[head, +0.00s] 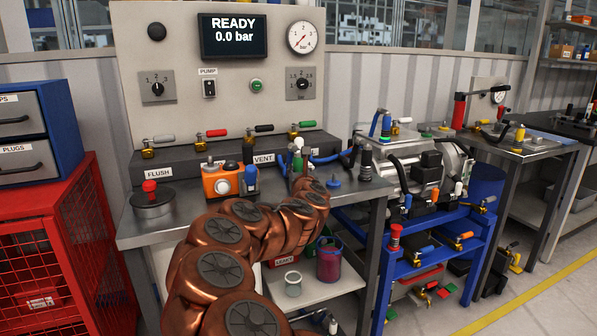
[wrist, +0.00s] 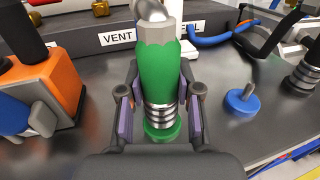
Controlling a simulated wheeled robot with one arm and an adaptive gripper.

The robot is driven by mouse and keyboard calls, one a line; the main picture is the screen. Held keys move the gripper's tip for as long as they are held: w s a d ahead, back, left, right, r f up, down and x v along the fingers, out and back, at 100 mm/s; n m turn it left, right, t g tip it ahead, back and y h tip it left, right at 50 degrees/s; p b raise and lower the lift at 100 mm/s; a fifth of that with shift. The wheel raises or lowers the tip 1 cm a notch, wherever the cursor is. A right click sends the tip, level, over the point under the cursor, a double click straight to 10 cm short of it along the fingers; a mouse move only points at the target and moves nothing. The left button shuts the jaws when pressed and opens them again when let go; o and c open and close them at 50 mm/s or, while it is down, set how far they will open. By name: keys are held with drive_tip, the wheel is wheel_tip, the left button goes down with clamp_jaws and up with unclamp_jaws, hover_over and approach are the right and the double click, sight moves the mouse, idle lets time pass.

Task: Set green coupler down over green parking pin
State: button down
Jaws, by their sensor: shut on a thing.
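The green coupler (wrist: 158,75) stands upright in the wrist view, with steel rings at its lower end and a grey fitting on top. My gripper (wrist: 160,106) is shut on it, one purple-padded finger on each side. The round green base of the green parking pin (wrist: 163,131) shows directly below the rings. The pin's shaft is hidden, and I cannot tell whether the coupler touches the base. In the head view my copper-coloured arm covers most of the gripper, and a bit of the green coupler (head: 298,162) shows above it.
A blue parking pin (wrist: 241,101) stands free to the right on the grey bench. An orange box (wrist: 47,75) with a blue part stands close on the left. The VENT-labelled block (wrist: 117,38) is behind. A dark coupler (head: 366,165) stands near the bench's right edge.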

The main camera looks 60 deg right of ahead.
drive_tip(key=shift+f+b, duration=0.3)
drive_tip(key=shift+b, duration=0.05)
idle(0.7)
drive_tip(key=c, duration=0.7)
unclamp_jaws()
drive_tip(key=shift+s+a, duration=0.1)
drive_tip(key=shift+s+a, duration=0.3)
drive_tip(key=shift+a, duration=0.2)
drive_tip(key=shift+v, duration=3.1)
drive_tip(key=shift+d, duration=0.1)
